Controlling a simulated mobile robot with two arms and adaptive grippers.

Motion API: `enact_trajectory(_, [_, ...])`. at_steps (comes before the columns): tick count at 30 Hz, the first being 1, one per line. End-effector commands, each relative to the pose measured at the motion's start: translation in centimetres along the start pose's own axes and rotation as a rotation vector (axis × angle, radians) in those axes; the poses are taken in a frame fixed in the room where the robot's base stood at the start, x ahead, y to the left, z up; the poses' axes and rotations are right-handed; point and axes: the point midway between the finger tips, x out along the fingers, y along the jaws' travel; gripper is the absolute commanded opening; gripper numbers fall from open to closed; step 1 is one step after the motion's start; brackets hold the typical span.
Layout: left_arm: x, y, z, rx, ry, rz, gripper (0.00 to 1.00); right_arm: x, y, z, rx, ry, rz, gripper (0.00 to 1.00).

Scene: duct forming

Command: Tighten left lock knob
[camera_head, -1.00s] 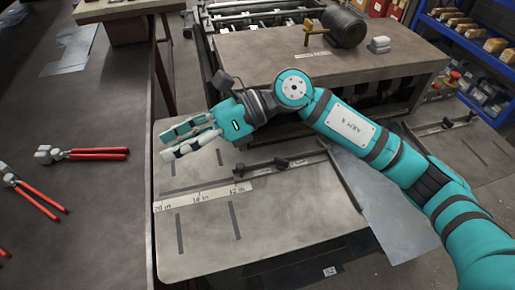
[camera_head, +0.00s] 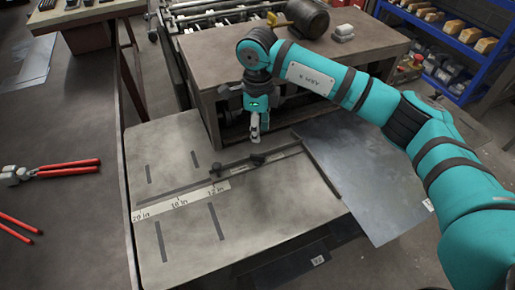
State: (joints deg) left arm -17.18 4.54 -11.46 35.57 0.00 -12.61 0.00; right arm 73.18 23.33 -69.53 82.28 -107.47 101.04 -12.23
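A flat grey worktable with a printed inch scale (camera_head: 180,203) carries a dark fence bar (camera_head: 190,184) lying across it. Two small black knobs sit on the bar: the left lock knob (camera_head: 216,169) near the scale's right end, and another knob (camera_head: 258,160) farther right. My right gripper (camera_head: 255,137) points down just above and behind the right-hand knob, apart from the left one. Its fingers overlap in this view, so their opening is hidden. Nothing shows in them. My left gripper is out of view.
A grey metal sheet (camera_head: 365,185) lies at the table's right side under my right arm. A raised brown bench (camera_head: 210,65) with a dark cylinder (camera_head: 306,18) stands behind. Red-handled pliers (camera_head: 65,169) lie on the left bench. The table's front is clear.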

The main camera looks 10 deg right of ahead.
Motion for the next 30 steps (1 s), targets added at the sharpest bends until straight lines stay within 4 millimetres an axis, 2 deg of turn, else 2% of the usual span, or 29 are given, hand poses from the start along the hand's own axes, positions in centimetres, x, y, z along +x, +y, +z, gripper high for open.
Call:
enact_trajectory(6, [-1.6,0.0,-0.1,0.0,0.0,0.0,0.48,4.6,0.1,0.0,-0.001,0.002,0.004,0.34])
enact_trajectory(13, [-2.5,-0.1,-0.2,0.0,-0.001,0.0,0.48,8.3,0.1,0.1,-0.001,-0.001,0.003,0.34])
enact_trajectory(18, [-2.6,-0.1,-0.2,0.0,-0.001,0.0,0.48,9.5,0.1,0.1,-0.002,-0.002,0.002,0.34])
enact_trajectory(26, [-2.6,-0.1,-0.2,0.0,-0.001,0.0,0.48,9.7,0.1,0.1,-0.003,-0.002,0.001,0.34])
enact_trajectory(27, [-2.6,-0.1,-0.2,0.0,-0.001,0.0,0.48,9.7,0.1,0.1,-0.002,-0.002,0.001,0.32])
enact_trajectory(30, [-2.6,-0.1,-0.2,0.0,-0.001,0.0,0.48,9.7,0.1,0.1,-0.002,-0.002,0.001,0.19])
